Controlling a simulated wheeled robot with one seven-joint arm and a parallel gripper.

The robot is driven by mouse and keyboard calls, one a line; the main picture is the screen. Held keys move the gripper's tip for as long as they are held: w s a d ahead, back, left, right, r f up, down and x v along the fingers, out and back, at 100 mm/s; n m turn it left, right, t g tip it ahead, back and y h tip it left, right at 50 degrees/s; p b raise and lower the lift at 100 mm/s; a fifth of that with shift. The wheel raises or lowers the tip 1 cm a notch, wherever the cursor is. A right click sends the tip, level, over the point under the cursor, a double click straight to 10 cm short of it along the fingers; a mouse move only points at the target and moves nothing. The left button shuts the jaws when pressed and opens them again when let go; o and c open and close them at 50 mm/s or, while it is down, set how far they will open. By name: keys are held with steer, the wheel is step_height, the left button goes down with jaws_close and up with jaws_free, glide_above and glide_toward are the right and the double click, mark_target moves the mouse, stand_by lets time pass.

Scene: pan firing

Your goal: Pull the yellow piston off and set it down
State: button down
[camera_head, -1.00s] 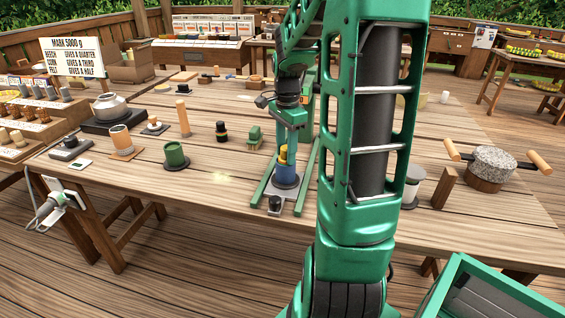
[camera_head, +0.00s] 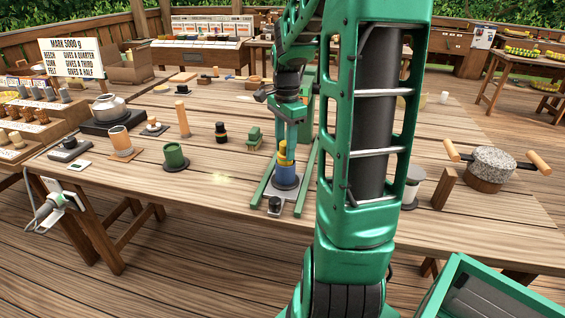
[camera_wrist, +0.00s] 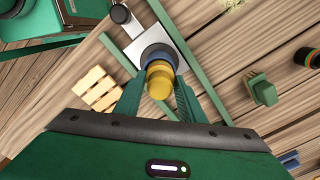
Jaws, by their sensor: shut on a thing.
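The yellow piston (camera_head: 284,157) stands upright at the top of a blue cylinder (camera_head: 286,174) on a small metal-plated stand between green rails. In the wrist view the yellow piston (camera_wrist: 159,80) sits between the two green fingers of my gripper (camera_wrist: 158,95), with the blue cylinder's rim (camera_wrist: 159,55) just beyond it. My gripper (camera_head: 287,146) comes down from above and is shut on the piston. I cannot tell how far the piston is still inside the cylinder.
A dark green cup (camera_head: 175,157) on a dark disc stands to the left. Bare table (camera_head: 215,190) lies left of the rails. My arm hides part of the table to the right.

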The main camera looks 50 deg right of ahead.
steer(key=shift+r, duration=1.45)
steer(key=shift+r, duration=2)
